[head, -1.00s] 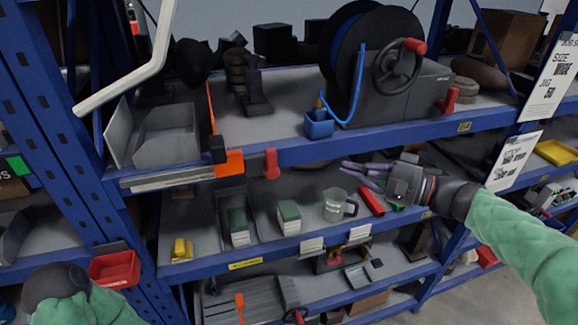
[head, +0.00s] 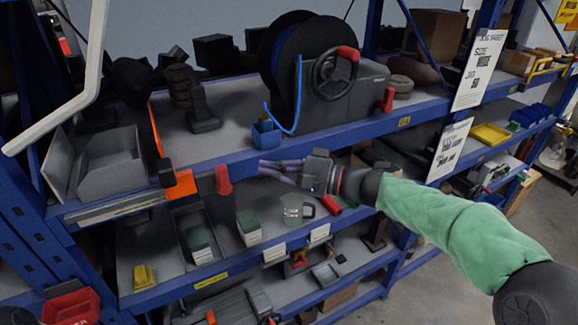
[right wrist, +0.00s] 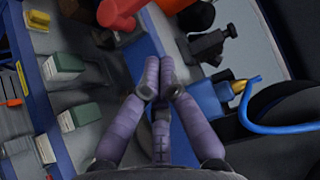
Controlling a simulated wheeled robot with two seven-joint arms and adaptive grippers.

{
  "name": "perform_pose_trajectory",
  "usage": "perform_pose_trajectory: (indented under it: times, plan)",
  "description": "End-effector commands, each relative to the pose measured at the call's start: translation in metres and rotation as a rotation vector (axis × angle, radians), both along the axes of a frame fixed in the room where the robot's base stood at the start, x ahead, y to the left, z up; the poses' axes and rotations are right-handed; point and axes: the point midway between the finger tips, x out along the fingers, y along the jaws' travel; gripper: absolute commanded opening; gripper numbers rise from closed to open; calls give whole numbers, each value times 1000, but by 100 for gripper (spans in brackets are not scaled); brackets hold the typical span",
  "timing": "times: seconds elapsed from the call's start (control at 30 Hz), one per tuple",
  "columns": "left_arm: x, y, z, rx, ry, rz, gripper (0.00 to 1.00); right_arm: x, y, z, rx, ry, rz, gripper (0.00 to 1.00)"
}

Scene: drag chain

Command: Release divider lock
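The orange divider (head: 155,130) stands on the upper shelf beside a grey bin, with an orange block (head: 181,185) and black knob (head: 166,172) at the shelf's front edge. A red lever (head: 223,180) hangs on the same edge just right of it; a red part, likely this lever, shows at the top of the right wrist view (right wrist: 118,14). Which part is the lock, I cannot tell. My right gripper (head: 262,170) is to the right of the red lever, apart from it. Its purple fingers converge with tips together and nothing between them (right wrist: 160,62). My left gripper is out of view.
A glass mug (head: 291,209) and green-topped boxes (head: 248,226) sit on the shelf below. A pale bar (head: 75,85) crosses the upper left.

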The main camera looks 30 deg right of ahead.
Motion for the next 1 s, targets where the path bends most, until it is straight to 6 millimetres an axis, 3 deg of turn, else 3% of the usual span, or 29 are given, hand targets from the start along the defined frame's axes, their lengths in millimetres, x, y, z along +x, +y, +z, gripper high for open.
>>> perform_pose_trajectory:
  times: [0.13, 0.4, 1.0]
  plan:
    - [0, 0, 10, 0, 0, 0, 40, 18, 22, 1, 1, 2, 5, 0]
    - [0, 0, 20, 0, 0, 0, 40, 15, 53, 1, 0, 0, 2, 0]
    - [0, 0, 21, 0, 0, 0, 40, 15, 58, 1, -11, -1, 0, 0]
